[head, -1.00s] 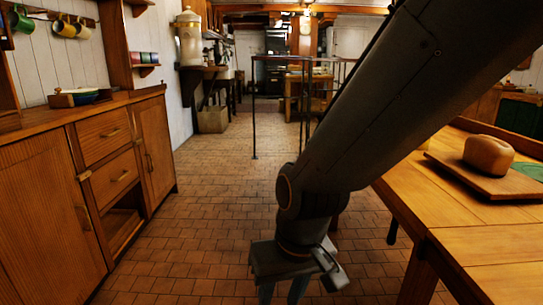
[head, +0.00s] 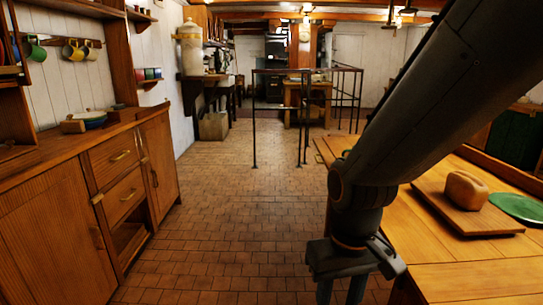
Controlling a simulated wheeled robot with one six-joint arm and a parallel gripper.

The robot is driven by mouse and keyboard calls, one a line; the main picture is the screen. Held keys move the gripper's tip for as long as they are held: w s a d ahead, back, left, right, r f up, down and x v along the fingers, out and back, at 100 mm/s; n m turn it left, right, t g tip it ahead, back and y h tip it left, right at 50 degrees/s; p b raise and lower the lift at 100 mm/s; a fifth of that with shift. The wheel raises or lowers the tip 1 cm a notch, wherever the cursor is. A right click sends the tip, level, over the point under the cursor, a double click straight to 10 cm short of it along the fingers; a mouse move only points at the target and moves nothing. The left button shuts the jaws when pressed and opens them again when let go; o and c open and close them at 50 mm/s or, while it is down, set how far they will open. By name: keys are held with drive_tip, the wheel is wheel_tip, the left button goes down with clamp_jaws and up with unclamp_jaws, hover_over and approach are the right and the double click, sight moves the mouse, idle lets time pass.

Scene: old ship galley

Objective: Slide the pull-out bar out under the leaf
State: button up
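The wooden table (head: 420,240) stands at the right, with a seam across its top. The nearer board (head: 480,284) beyond that seam may be the leaf, but I cannot tell for sure. The pull-out bar is not visible; the table's underside is hidden by its top, my arm and the picture edge. My gripper (head: 341,292) points down beside the table's left edge, at the bottom of the picture. Its two fingers stand apart with a gap between them, and I see nothing held. The fingertips are cut off.
A bread loaf (head: 466,189) lies on a cutting board (head: 450,207) on the table, beside a green plate (head: 518,206). A wooden cabinet (head: 60,220) lines the left. Metal railings (head: 254,120) stand ahead. The tiled floor (head: 225,220) between is clear.

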drive_tip(key=s+d+r+m+p, duration=0.1)
drive_tip(key=d+r+m+p, duration=0.1)
drive_tip(key=d+r+p, duration=0.5)
drive_tip(key=shift+s+d+r+p, duration=0.15)
drive_tip(key=shift+s+r+p, duration=0.15)
drive_tip(key=shift+r+p, duration=0.75)
